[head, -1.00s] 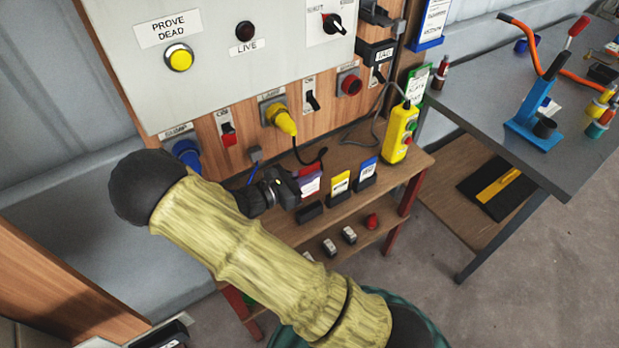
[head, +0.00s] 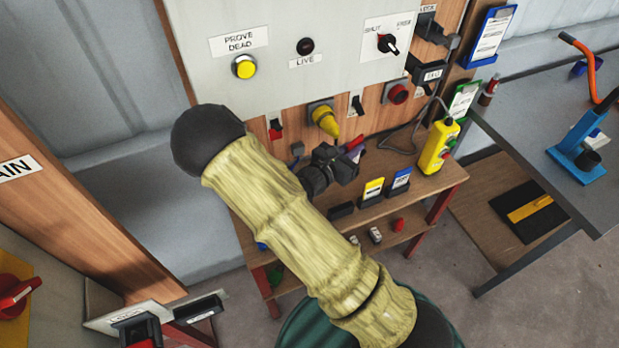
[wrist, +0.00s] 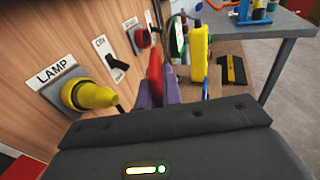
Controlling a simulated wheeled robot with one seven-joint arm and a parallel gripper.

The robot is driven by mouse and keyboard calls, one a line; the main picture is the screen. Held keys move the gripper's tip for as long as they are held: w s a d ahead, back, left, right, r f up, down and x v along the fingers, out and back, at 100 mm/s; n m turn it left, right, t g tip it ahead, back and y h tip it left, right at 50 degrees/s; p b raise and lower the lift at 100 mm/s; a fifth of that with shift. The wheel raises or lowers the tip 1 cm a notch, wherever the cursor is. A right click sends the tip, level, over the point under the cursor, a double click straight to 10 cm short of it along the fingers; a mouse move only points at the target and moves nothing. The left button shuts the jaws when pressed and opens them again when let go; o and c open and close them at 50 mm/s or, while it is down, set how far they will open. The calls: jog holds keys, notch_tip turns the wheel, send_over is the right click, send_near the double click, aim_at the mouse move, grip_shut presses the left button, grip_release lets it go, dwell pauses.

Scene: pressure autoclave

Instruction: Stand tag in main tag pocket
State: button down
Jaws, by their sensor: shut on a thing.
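My gripper (head: 350,160) is shut on a red tag (head: 355,143), held above the wooden shelf beneath the control panel. In the wrist view the red tag (wrist: 155,72) stands edge-on between the purple-grey fingers (wrist: 157,96); its face cannot be read. At the lower left of the head view, a ledge by the panel marked "AIN" (head: 15,168) carries a black pocket-like holder (head: 200,308) and another black holder (head: 138,330). I cannot tell which is the main tag pocket.
A yellow tag (head: 373,187) and a blue tag (head: 400,178) stand in holders on the shelf, beside an empty black holder (head: 341,210). A yellow pendant (head: 437,147) stands at the shelf's right end. A yellow plug (head: 326,120) juts from the panel near my gripper.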

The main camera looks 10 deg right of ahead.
jog(key=n+t+y+p, duration=0.2)
jog(key=n+y+p, duration=0.1)
jog(key=y+p, duration=0.1)
jog(key=w+a+n+t+y+p, duration=0.1)
jog(key=n+t+y+p, duration=0.1)
jog(key=n+y+p, duration=0.1)
jog(key=a+n+t+y+p, duration=0.1)
jog(key=n+t+y+p, duration=0.1)
jog(key=y+p, duration=0.3)
jog(key=shift+w+r+n, duration=0.15)
jog(key=shift+r+n, duration=0.1)
jog(key=shift+n, duration=0.55)
jog(key=shift+s+f+y, duration=0.35)
jog(key=shift+f+y, duration=0.15)
jog(key=shift+y, duration=0.2)
jog(key=shift+d, duration=0.15)
